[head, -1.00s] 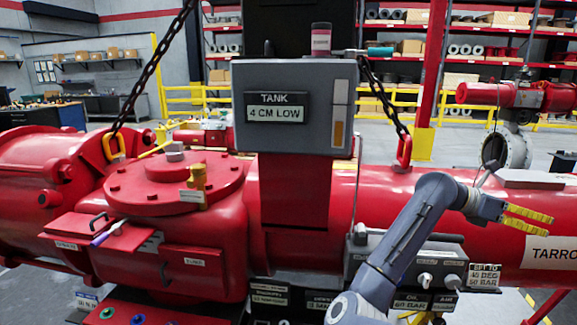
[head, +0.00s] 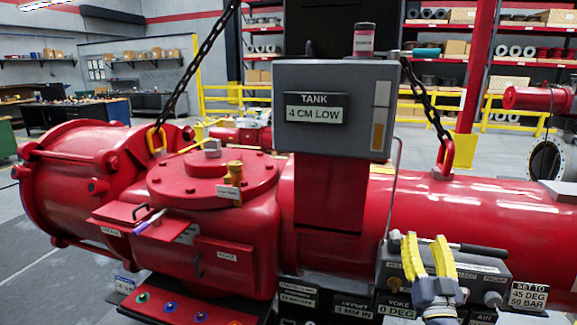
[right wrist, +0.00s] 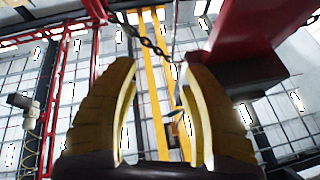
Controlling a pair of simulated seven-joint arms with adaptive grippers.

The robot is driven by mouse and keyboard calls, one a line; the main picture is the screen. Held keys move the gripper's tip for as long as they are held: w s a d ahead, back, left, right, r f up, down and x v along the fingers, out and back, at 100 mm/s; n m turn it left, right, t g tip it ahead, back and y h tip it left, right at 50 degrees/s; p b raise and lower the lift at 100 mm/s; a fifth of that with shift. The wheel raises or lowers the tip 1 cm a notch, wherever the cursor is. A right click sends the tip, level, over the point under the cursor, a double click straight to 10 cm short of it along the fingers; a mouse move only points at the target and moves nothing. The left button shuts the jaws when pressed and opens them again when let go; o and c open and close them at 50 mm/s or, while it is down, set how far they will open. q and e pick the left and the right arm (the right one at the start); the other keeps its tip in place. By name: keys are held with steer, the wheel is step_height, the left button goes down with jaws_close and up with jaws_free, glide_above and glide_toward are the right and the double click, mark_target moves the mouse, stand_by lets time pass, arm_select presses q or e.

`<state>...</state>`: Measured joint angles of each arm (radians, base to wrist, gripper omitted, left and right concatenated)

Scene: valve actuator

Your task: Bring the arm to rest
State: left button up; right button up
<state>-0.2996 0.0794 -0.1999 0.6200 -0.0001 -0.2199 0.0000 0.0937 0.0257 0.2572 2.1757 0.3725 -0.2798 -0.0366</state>
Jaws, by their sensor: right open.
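My right gripper (head: 428,262) shows at the lower right of the head view, with its yellow fingers pointing up. It is open and empty, in front of the grey control block (head: 388,272) beside the red actuator cylinder (head: 480,215). In the right wrist view the two yellow fingers (right wrist: 158,110) stand apart with nothing between them, and the camera looks up toward the ceiling. My left gripper is not in view. The fingers hide part of the control block.
A grey tank box (head: 335,150) labelled "4 CM LOW" stands above the red valve body (head: 215,225). Chains (head: 428,100) hang on both sides of it. A black-handled lever (head: 480,249) lies along the control block. Open floor (head: 40,240) shows at the left.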

steer(key=s+a+f+n+g+y, duration=0.1)
steer(key=s+a+f+n+g, duration=0.2)
steer(key=f, duration=0.5)
steer(key=s+a+f+n+g, duration=0.1)
steer(key=s+f+n+g, duration=0.2)
steer(key=f, duration=0.5)
steer(key=s+a+f+n+g+y, duration=0.1)
steer(key=s+a+f+n+g, duration=0.15)
steer(key=s+f, duration=0.4)
steer(key=s+d+f+n+g+h, duration=0.1)
steer(key=s+f+g, duration=0.4)
steer(key=s, duration=0.4)
steer(key=s+f+n+g+h, duration=0.2)
steer(key=s+f, duration=0.4)
steer(key=s, duration=0.2)
steer(key=s+a+f+g+y, duration=0.1)
steer(key=a+f, duration=0.1)
steer(key=f, duration=0.9)
steer(key=s+a+f+m+g+y, duration=0.1)
steer(key=s+a+f, duration=0.1)
steer(key=f, duration=0.9)
steer(key=s+a+f+g+y, duration=0.1)
steer(key=a+f+y, duration=0.1)
steer(key=f, duration=0.9)
steer(key=s+f+m+g+y, duration=0.1)
steer(key=s+f+m+g, duration=0.2)
steer(key=s+f, duration=1.6)
steer(key=shift+s+d, duration=0.3)
steer(key=shift+s, duration=0.8)
